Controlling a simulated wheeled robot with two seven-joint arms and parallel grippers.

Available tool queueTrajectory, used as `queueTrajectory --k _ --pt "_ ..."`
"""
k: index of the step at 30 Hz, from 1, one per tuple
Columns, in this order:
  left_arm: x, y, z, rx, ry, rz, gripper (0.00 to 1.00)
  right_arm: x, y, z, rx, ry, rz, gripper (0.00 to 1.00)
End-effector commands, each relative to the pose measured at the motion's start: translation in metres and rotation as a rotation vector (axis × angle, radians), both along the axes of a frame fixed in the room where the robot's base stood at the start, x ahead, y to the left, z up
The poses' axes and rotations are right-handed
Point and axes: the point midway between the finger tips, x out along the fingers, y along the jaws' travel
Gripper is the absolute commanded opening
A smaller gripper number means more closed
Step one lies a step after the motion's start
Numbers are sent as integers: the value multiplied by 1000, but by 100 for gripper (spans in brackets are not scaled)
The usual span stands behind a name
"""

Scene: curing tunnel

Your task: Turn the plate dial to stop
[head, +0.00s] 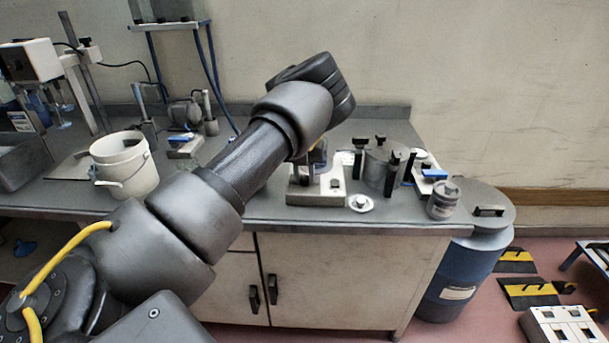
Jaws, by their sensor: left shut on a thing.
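A small white plate unit (330,194) stands on the grey bench near its front edge, with dark parts on its front. My left arm comes in from the left and reaches over the bench. My left gripper (317,168) is down at the plate unit, partly covered by my own wrist. It is shut on the plate dial, which is mostly hidden, so the dial's setting cannot be read. My right gripper is not in view.
A round white lid-like piece (361,204) lies right of the plate unit. Beyond it stand a grey cylinder with black clamps (382,170) and a jar (443,199). A white bucket (124,166) is at left. A blue drum (463,270) stands beside the bench.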

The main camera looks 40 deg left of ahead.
Motion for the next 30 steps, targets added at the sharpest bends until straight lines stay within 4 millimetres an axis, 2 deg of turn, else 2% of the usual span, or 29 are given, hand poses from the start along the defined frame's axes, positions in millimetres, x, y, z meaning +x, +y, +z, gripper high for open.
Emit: queueTrajectory --k 11,22,30 --pt "0 0 2 0 -1 94 4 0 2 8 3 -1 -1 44" --pt "1 -1 3 0 -2 406 4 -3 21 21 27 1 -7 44" --pt "1 -1 2 0 -3 660 4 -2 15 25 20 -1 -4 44"
